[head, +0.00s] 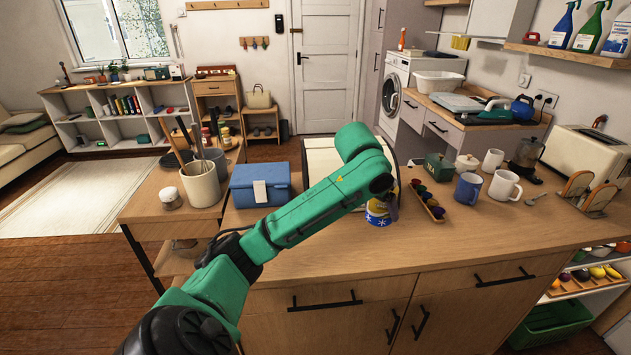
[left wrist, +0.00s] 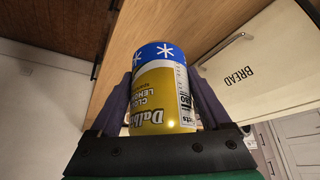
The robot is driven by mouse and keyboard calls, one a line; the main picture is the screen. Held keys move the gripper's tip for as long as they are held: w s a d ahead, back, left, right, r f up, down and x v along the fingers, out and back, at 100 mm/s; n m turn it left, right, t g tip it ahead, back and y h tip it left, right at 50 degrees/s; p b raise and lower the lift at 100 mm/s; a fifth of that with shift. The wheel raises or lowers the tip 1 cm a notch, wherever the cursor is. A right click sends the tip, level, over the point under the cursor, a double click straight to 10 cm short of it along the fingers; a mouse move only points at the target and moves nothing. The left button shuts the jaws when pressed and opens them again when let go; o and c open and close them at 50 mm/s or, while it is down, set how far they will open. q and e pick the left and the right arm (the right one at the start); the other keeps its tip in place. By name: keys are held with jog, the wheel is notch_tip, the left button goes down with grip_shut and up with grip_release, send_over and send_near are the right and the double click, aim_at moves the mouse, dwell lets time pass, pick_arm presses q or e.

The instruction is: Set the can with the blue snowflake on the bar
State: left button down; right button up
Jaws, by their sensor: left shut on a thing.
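The can (head: 378,216) is yellow with a blue band and white snowflakes. It is near the middle of the wooden bar top (head: 450,245) in the head view, partly hidden by my left arm. My left gripper (head: 384,205) is shut around it. In the left wrist view the can (left wrist: 163,100) sits between the two dark fingers, its lettering inverted and a snowflake facing the camera. I cannot tell whether its base touches the bar or hangs just above it. My right gripper is not in view.
A bread bin (left wrist: 240,75) stands close behind the can. A tray of coloured capsules (head: 427,200) is just right of it, then a blue mug (head: 467,190) and white mugs (head: 504,187). A blue box (head: 262,184) is left. The bar's front strip is clear.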

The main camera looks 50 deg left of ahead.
pick_arm(q)
jog(key=s+a+r+n, duration=0.2)
jog(key=a+r, duration=0.4)
jog(key=r, duration=0.2)
jog(key=y+b, duration=0.1)
jog(key=b, duration=0.1)
send_over(349, 246)
notch_tip(349, 246, down, 6)
notch_tip(349, 246, down, 14)
jog(key=shift+r, duration=0.15)
grip_release()
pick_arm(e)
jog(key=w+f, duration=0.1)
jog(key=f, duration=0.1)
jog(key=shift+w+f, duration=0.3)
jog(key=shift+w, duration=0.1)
pick_arm(q)
jog(key=shift+s+r, duration=0.1)
jog(key=shift+r, duration=0.05)
jog(key=b+v, duration=0.1)
jog(key=v, duration=1)
jog(key=shift+r+b, duration=0.3)
jog(key=shift+r, duration=0.05)
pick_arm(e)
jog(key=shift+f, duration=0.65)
